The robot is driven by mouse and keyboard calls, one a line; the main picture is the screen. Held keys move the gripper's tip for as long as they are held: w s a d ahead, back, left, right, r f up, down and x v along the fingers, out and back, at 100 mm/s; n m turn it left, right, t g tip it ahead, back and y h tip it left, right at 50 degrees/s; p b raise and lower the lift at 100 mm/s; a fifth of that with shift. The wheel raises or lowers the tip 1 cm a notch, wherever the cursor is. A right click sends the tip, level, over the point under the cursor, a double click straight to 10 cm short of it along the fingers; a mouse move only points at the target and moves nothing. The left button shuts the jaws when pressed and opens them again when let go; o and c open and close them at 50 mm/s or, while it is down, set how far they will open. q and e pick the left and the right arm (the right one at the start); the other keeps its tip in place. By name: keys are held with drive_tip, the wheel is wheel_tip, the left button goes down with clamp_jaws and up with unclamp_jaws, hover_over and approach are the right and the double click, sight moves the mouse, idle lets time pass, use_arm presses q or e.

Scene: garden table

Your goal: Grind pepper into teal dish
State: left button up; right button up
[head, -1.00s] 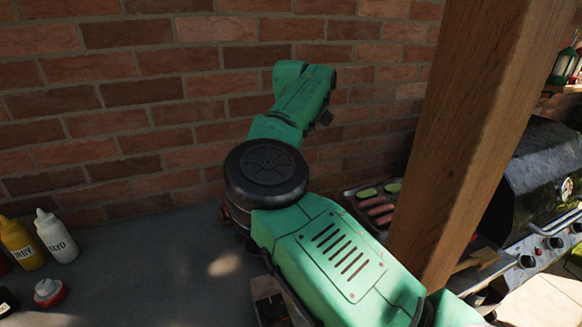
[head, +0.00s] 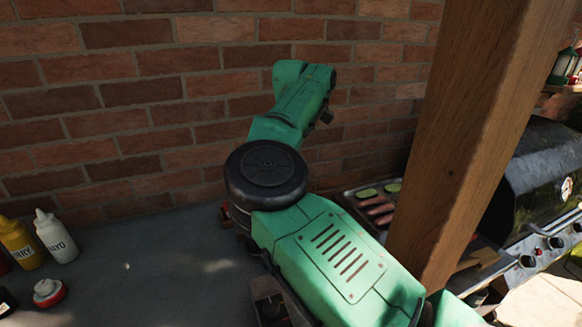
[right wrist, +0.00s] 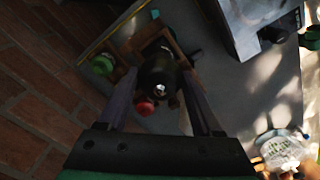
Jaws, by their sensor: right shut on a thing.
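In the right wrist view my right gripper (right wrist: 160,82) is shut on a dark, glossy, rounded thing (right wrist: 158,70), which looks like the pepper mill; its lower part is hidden. In the head view my green arm covers that gripper. The teal dish cannot be made out clearly; only a small teal patch (right wrist: 190,52) shows just beyond the held thing in the right wrist view. My left gripper is in neither view.
A mayo bottle (head: 56,238), a yellow bottle (head: 20,245) and a red-and-white container (head: 48,292) stand at the left of the grey table (head: 150,270). A brick wall (head: 130,90) closes the back. A wooden post (head: 465,130) and a grill (head: 540,185) stand right.

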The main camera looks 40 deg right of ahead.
drive_tip(key=shift+n, duration=1.3)
drive_tip(key=o, duration=1.4)
drive_tip(key=shift+c, duration=0.2)
wheel_tip(320, 180, up, 6)
drive_tip(key=shift+r, duration=0.1)
wheel_tip(320, 180, up, 8)
drive_tip(key=p, duration=0.4)
drive_tip(key=shift+r+p, duration=0.2)
drive_tip(key=shift+p, duration=0.15)
